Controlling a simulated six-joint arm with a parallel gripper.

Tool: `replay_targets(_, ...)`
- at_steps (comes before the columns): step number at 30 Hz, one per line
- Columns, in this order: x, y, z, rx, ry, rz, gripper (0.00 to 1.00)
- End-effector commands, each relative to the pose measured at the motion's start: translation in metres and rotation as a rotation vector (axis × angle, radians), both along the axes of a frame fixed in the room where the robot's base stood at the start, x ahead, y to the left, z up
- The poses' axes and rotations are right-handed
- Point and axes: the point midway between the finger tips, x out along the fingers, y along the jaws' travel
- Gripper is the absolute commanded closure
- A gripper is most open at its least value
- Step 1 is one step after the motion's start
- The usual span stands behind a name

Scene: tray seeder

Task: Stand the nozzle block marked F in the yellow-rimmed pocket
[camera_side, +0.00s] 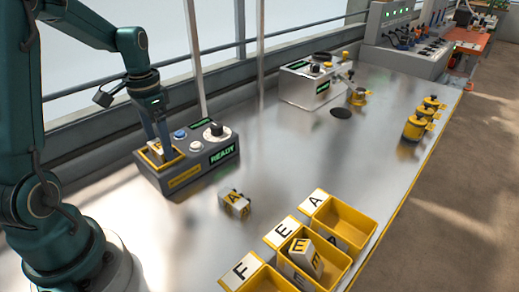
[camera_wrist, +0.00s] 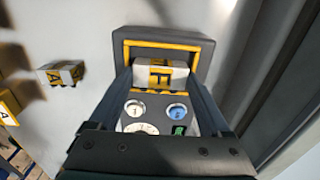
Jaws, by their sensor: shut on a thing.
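My gripper (camera_side: 160,149) is shut on a pale nozzle block with yellow bands and a dark letter that looks like F; the block (camera_wrist: 172,71) shows between the fingers in the wrist view. The block is at the yellow-rimmed pocket (camera_side: 178,160) on the left end of a dark grey console. In the wrist view the yellow rim (camera_wrist: 165,43) shows around and behind the block. The block looks about upright and inside the rim's outline. The fingers partly hide it, and I cannot tell whether its bottom touches the pocket floor.
The console (camera_side: 190,172) has knobs, buttons and a green READY display. A block marked A (camera_side: 233,203) lies on the metal bench. Yellow bins labelled F, E and A stand at the front; the E bin holds a block marked E (camera_side: 305,256).

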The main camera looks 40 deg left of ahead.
Motion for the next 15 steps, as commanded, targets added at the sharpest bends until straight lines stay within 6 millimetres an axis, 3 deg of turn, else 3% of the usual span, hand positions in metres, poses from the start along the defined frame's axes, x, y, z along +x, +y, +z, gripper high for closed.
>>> replay_targets(1, 0.0, 0.0, -0.001, -0.001, 0.001, 0.0, 0.81)
replay_targets(2, 0.0, 0.0, -0.001, -0.001, 0.001, 0.0, 0.14)
replay_targets(3, 0.0, 0.0, -0.001, 0.0, 0.0, 0.0, 0.0)
replay_targets(11, 0.0, 0.0, 0.001, 0.0, -0.001, 0.0, 0.0)
replay_targets(15, 0.001, 0.001, 0.014, 0.003, -0.003, 0.0, 0.0)
